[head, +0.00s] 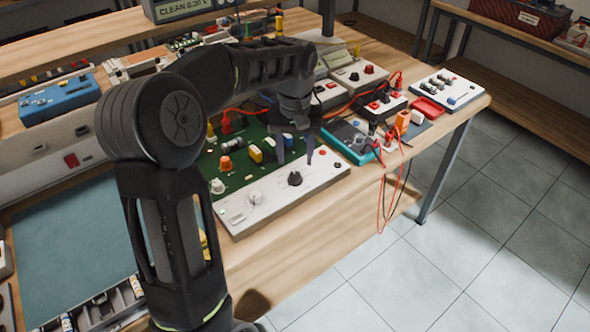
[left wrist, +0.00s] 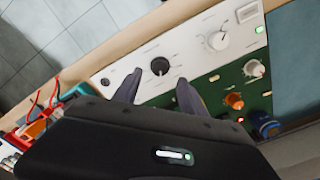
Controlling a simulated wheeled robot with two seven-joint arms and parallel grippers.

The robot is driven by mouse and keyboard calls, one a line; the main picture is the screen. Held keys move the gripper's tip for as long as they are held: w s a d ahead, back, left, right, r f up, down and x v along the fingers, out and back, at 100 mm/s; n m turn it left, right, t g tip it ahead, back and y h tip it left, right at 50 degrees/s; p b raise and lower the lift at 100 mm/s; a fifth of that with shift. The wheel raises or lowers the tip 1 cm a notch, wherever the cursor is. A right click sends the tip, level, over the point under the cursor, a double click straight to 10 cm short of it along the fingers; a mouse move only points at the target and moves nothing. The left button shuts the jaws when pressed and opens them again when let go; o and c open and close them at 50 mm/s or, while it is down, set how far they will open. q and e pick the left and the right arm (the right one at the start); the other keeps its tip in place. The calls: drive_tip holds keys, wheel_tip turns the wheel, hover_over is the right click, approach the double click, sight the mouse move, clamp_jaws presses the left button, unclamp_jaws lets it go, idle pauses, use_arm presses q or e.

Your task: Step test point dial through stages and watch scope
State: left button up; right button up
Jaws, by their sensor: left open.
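A white control panel (head: 250,210) runs along the front of a green circuit board (head: 207,160). A black dial knob (head: 294,178) sits on the panel and also shows in the left wrist view (left wrist: 159,66). A white knob (head: 255,197) is to its left; in the wrist view it is at the upper right (left wrist: 218,41). My left gripper (head: 296,153) is open and empty, fingers pointing down just behind and above the black knob. A display unit (head: 185,9) at the top reads "CLEAN 0.20 V", the last digits hard to read. My right gripper is out of view.
Test boxes with red and black leads (head: 381,105) crowd the bench right of the board. Leads hang over the front edge. A blue box (head: 60,99) and a blue-grey mat (head: 70,240) lie left. The tiled floor (head: 470,230) is clear.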

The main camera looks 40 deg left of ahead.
sight(295, 174)
use_arm(q)
wheel_tip(295, 174, down, 6)
drive_tip(key=shift+r, duration=0.15)
drive_tip(key=shift+c, duration=0.4)
clamp_jaws()
